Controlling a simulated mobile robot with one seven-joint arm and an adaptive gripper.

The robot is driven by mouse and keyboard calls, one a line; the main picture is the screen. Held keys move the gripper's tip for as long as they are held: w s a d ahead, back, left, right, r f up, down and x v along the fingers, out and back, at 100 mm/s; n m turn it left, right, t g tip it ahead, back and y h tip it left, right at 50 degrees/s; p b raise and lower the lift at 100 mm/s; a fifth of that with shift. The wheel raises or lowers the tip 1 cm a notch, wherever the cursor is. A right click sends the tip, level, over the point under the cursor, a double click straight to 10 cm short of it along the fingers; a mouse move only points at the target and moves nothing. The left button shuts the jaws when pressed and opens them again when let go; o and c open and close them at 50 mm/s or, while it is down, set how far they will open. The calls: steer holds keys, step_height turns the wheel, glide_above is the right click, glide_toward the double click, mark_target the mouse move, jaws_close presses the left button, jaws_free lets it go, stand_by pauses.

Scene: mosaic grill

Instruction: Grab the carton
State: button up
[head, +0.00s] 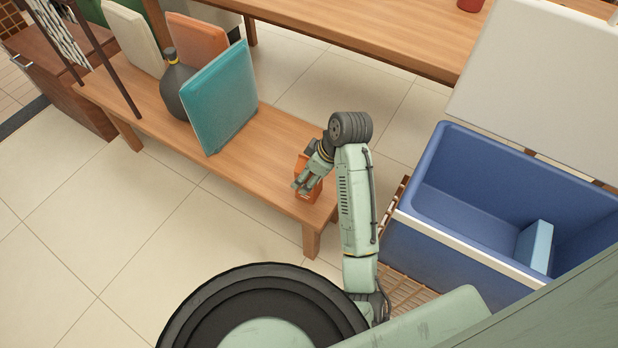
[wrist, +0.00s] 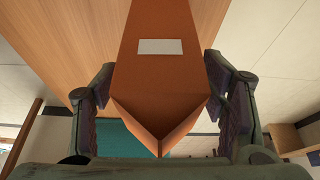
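The orange carton (head: 313,194) stands near the right end of the low wooden bench, partly hidden in the head view by my gripper (head: 306,180). In the wrist view the carton (wrist: 158,80) fills the middle, with a pale label on its face and its folded top towards the camera. My gripper's two fingers (wrist: 160,65) are spread wide, one on each side of the carton. The fingertips lie very close to its sides, with what look like thin gaps; contact is hard to tell. The carton appears to rest on the bench (head: 255,165).
A teal board (head: 220,98), a dark bottle (head: 174,88), an orange board (head: 198,42) and a cream board (head: 130,35) stand on the bench, left of the carton. An open blue cooler (head: 470,190) stands to the right, a light blue block (head: 537,246) inside.

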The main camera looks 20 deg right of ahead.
jaws_close()
stand_by(0.7)
